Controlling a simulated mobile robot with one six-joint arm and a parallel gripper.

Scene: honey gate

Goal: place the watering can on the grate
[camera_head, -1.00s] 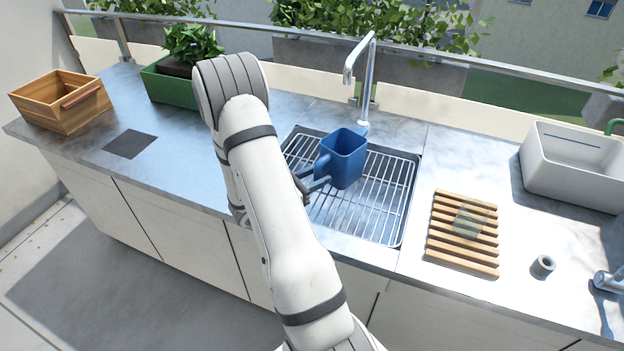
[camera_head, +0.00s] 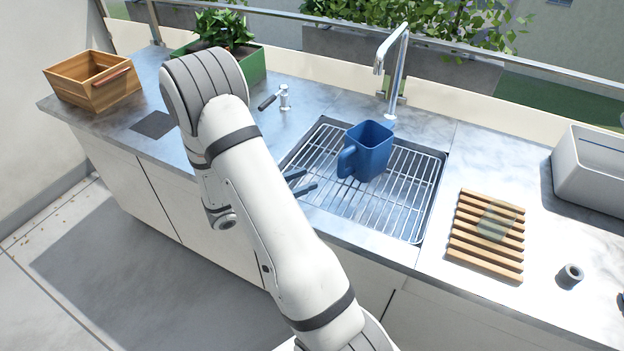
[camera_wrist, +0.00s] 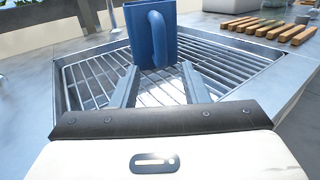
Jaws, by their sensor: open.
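The blue watering can (camera_head: 371,150) stands upright on the metal grate (camera_head: 398,205) set into the counter, below the tap. Its handle faces left, toward my gripper. My gripper (camera_head: 303,183) is open and empty, at the left front edge of the grate, apart from the can. In the wrist view the can (camera_wrist: 152,35) is ahead, with its handle toward me, beyond the open fingers of my gripper (camera_wrist: 160,85). The grate's bars (camera_wrist: 95,80) show on both sides of the fingers.
A tap (camera_head: 395,70) rises behind the grate. A slatted wooden rack (camera_head: 487,240) and a small grey ring (camera_head: 570,275) lie to the right, near a white basin (camera_head: 590,175). A wooden box (camera_head: 95,82), a green planter (camera_head: 250,65) and a dark square (camera_head: 153,125) are on the left.

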